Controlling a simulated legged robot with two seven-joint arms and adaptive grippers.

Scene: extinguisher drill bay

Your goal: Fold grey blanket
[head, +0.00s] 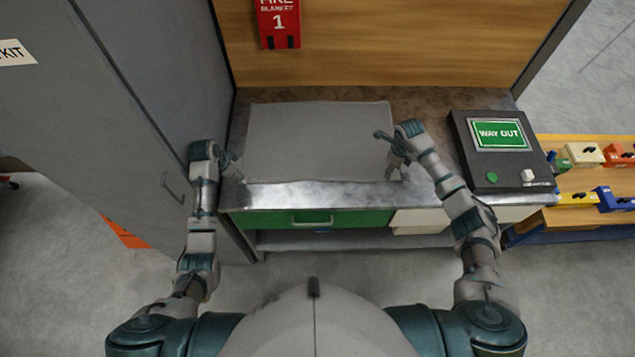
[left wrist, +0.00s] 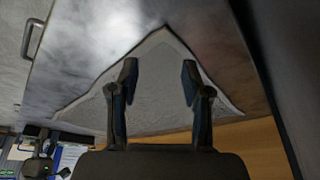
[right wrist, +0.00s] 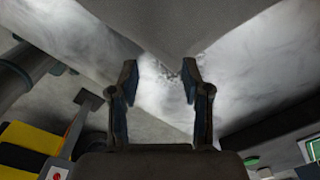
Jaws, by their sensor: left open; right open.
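The grey blanket (head: 318,140) lies spread flat on the metal worktop (head: 425,105), with a slightly wavy front edge. My left gripper (head: 238,165) is open at the blanket's front left corner. In the left wrist view the blanket (left wrist: 160,95) shows as a pointed corner between and beyond the open fingers (left wrist: 160,72). My right gripper (head: 393,158) is open at the blanket's right edge, near the front corner. In the right wrist view a grey corner of the blanket (right wrist: 160,25) points down between the open fingers (right wrist: 160,70). Contact cannot be told.
A grey cabinet (head: 140,60) stands close on the left. A control box with a green WAY OUT sign (head: 499,134) sits at the worktop's right. A green drawer (head: 310,219) is below the front edge. A red fire blanket case (head: 279,22) hangs on the wooden back panel.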

